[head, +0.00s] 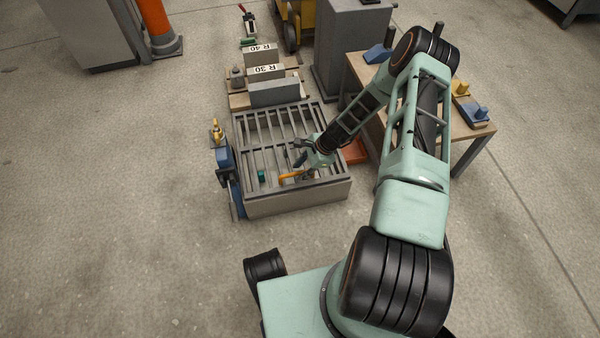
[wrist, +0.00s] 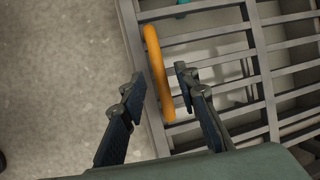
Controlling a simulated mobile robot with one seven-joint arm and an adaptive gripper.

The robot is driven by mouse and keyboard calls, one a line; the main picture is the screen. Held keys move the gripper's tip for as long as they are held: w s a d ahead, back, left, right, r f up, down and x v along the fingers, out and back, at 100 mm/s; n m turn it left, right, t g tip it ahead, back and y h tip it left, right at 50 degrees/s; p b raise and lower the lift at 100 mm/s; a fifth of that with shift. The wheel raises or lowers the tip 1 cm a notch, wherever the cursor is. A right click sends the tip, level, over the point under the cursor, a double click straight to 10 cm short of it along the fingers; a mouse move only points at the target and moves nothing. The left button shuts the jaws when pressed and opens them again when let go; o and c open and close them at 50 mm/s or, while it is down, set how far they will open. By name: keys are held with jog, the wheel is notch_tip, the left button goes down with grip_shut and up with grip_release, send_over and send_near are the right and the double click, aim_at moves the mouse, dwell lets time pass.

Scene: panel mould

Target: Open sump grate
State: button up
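The sump grate (head: 262,158) is a grey barred panel on top of a low concrete box (head: 300,201), and it lies flat. An orange handle (head: 290,177) stands at its near side; in the wrist view the orange handle (wrist: 158,72) is a curved bar at the grate's edge. My gripper (head: 312,160) is over the near part of the grate. In the wrist view my gripper (wrist: 159,79) is open, with one finger on each side of the handle and visible gaps. Whether the fingertips are level with the handle is hard to tell.
A small teal part (head: 261,175) shows among the bars. A blue device (head: 227,168) stands against the box's left side. Blocks marked R 30 (head: 267,71) and R 40 (head: 262,49) stand behind. A wooden table (head: 362,70) is to the right.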

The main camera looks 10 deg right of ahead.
jog(key=shift+w+a+f, duration=0.1)
jog(key=shift+f, duration=0.15)
grip_shut()
dwell(0.3)
